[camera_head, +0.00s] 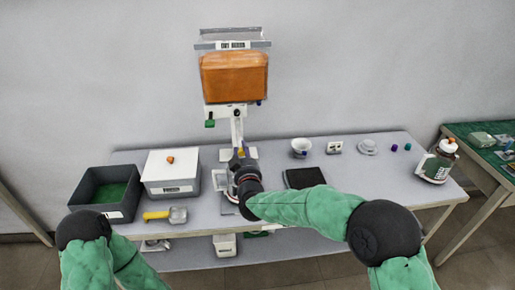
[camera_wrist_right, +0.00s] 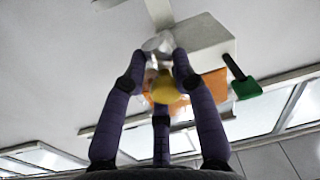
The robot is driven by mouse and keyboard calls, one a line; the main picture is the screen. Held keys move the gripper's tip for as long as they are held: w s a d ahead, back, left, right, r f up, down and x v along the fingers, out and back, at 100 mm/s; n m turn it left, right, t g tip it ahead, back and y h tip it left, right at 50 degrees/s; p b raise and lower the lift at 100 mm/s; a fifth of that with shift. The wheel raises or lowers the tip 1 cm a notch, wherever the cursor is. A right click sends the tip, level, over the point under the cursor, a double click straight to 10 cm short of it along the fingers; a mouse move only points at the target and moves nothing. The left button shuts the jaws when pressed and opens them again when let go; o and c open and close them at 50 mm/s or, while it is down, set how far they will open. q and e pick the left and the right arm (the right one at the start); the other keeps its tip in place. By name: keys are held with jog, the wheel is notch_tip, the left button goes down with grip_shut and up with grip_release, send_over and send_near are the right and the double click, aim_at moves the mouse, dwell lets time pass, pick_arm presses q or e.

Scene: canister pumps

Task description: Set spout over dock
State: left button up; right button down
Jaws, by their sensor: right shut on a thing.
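The dispenser's clear canister (camera_head: 234,75), filled with orange, stands high at the back middle on a white stand. Below it my right gripper (camera_head: 240,156) reaches up in front of the stand. In the right wrist view the fingers (camera_wrist_right: 160,75) close around a yellow-ended piece (camera_wrist_right: 168,88), which appears to be the spout; a pale part shows at the fingertips. A white block with a green lever (camera_wrist_right: 246,87) is above. The lever also shows in the head view (camera_head: 210,123). I cannot tell which item is the dock. My left gripper is not in view.
A dark bin (camera_head: 104,187) and a lidded white box (camera_head: 171,172) stand left. A yellow-handled scoop (camera_head: 167,214) lies in front. The table's front right has free room.

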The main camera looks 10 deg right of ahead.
jog(key=shift+a+r+m+h+p, duration=0.25)
jog(key=shift+a+m+h+p, duration=0.15)
jog(key=shift+h, duration=0.3)
jog(key=shift+a+r, duration=0.1)
jog(key=shift+a, duration=0.05)
jog(key=c, duration=1.1)
grip_release()
jog(key=shift+o, duration=0.3)
jog(key=shift+a, duration=0.15)
jog(key=shift+f, duration=0.2)
jog(key=shift+f, duration=0.1)
